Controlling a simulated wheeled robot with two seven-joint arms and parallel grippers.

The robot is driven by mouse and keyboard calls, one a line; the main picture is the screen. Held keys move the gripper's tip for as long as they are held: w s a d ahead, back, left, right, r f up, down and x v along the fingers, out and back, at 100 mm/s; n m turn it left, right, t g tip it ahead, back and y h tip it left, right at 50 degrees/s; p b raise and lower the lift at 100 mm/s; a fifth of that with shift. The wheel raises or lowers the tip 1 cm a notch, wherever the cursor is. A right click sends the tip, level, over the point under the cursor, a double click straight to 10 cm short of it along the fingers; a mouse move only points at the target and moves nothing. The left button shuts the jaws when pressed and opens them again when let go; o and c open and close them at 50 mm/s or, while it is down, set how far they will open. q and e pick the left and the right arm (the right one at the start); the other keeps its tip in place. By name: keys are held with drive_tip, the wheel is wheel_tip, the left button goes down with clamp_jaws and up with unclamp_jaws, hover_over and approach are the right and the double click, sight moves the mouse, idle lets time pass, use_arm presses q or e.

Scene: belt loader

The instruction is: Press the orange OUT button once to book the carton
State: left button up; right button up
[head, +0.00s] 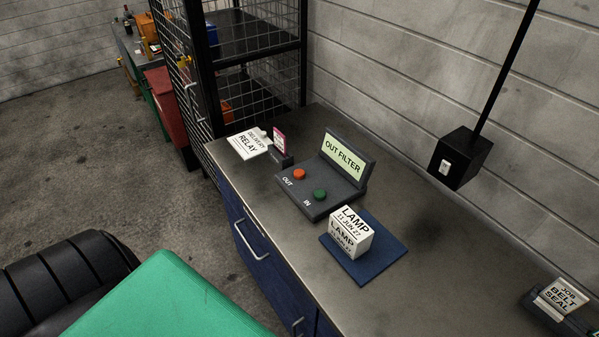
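The orange OUT button (299,174) sits on a dark grey console (318,206) on the bench top, beside a green IN button (320,195). The console's raised screen (343,157) reads "OUT FILTER". A white carton (351,233) marked "LAMP" stands upright on a blue mat (386,262) in front of the console, to its right. Neither of my grippers shows in the head view. Nothing touches or covers the buttons.
A white "RELAY" card (246,146) lies left of the console, with a small red-edged card holder (280,150). A "BELT SEAL" item (562,297) stands far right. A wire cage (205,70) rises behind left.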

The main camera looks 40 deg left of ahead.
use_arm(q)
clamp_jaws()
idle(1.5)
